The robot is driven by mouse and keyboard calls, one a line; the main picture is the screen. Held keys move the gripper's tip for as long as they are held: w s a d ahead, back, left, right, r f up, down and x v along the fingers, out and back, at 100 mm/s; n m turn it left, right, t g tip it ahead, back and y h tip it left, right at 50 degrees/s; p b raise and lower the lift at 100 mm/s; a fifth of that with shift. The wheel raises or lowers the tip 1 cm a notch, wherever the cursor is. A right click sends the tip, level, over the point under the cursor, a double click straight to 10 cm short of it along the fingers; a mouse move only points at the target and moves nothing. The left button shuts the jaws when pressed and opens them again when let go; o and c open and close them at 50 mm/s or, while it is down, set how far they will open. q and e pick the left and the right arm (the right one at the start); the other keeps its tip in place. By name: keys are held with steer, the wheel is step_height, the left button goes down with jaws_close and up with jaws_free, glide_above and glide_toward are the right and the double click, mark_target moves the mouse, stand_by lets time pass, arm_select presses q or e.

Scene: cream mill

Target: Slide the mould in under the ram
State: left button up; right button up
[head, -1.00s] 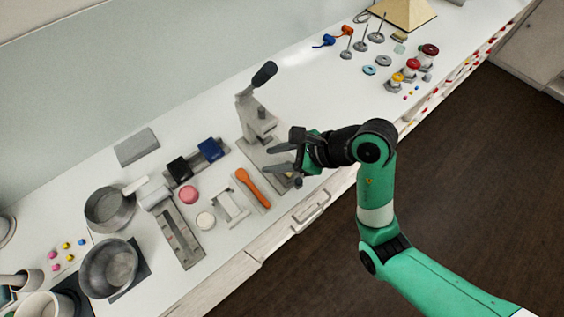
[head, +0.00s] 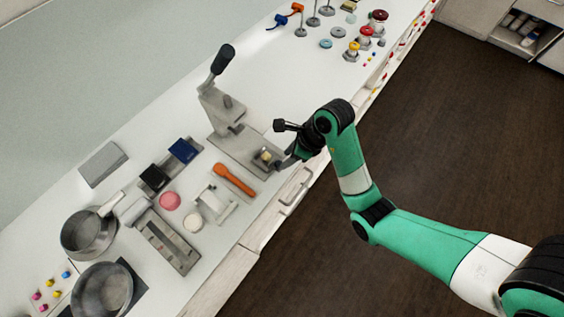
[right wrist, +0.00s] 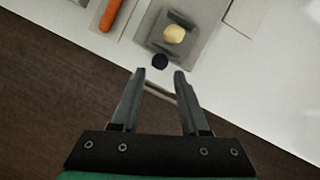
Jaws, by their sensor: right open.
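The grey lever press (head: 222,112) stands on the counter with its dark-handled lever raised. The ram is on its upright, above the back part of a flat base plate (head: 232,150). The mould (head: 262,156), a small grey piece with a pale yellow lump, sits on the front part of the plate, out from under the ram. In the right wrist view the pale lump (right wrist: 173,34) lies in the mould, with a dark round knob (right wrist: 160,62) on the near side. My right gripper (right wrist: 159,74) is open and empty, its fingertips just short of the knob. My left gripper is not in view.
An orange-handled tool (head: 234,180) lies left of the base plate. A small white stand (head: 216,203), a pink disc (head: 169,201) and pans (head: 88,232) are further left. Stands with rings (head: 354,48) are at the far right. The counter's front edge is close to my right gripper.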

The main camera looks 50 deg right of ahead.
steer(key=b+x, duration=0.1)
steer(key=x, duration=0.2)
steer(key=shift+f, duration=0.1)
steer(key=shift+w+a+f+b, duration=0.1)
steer(key=shift+w+f+b, duration=0.1)
steer(key=shift+f+b, duration=0.25)
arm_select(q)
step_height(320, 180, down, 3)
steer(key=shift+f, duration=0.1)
arm_select(e)
jaws_close()
stand_by(0.7)
